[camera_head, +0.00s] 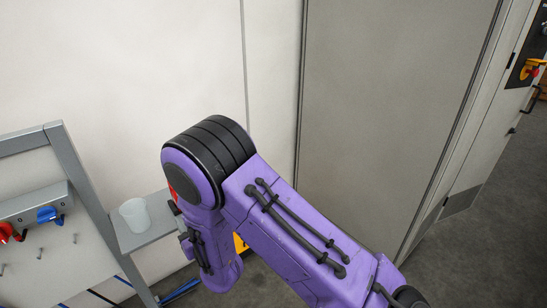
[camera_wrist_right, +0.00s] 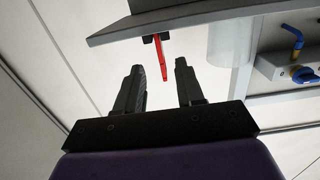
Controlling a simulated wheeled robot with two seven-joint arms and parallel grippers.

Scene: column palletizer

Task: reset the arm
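My right arm, purple with black joint bands, comes in from the lower right of the head view and bends down at its black joint. Its gripper cannot be made out there. In the right wrist view my right gripper (camera_wrist_right: 159,67) has its two black fingers apart, with nothing between them. A thin red piece with a black end (camera_wrist_right: 161,50) shows just beyond the fingertips, by the edge of a grey shelf (camera_wrist_right: 190,20); the fingers look apart from it. My left arm and gripper are not in view.
In the head view a translucent white cup (camera_head: 134,214) stands on the grey shelf (camera_head: 150,234), close to my arm. Left of it is a framed panel with blue (camera_head: 48,214) and red (camera_head: 8,232) knobs and pegs. A wall and a tall grey cabinet (camera_head: 385,110) stand behind.

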